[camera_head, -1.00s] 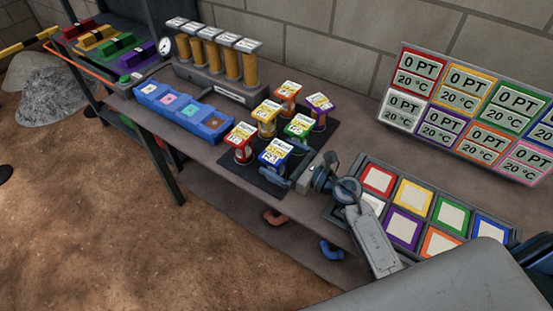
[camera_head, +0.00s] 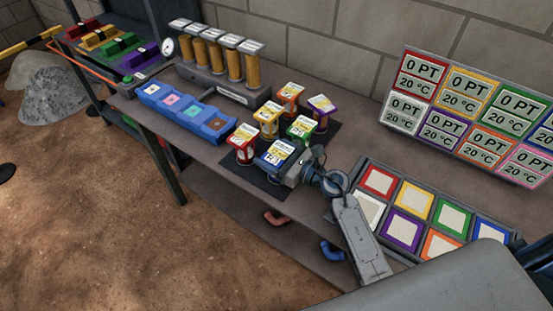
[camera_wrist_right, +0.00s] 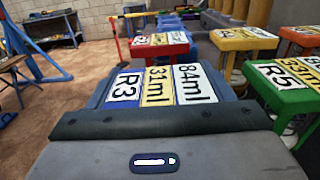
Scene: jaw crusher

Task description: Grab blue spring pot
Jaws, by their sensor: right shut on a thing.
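The blue spring pot (camera_head: 277,153) stands at the front of a dark mat on the bench, with a label on its top. In the right wrist view its blue top (camera_wrist_right: 225,88) is straight ahead, and the label reads R3, 31ml and 84ml. My right gripper (camera_head: 287,163) is at the pot's right side and shut on it. In the right wrist view the gripper body fills the bottom; its fingertips are hidden. The pot looks upright, still among the others. My left gripper is not in view.
Close around are a red pot (camera_head: 243,142), a yellow pot (camera_head: 266,117), a green pot (camera_head: 301,128), an orange pot (camera_head: 290,92) and a purple pot (camera_head: 321,105). A blue tray (camera_head: 187,112) lies left. A coloured panel (camera_head: 408,197) lies right.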

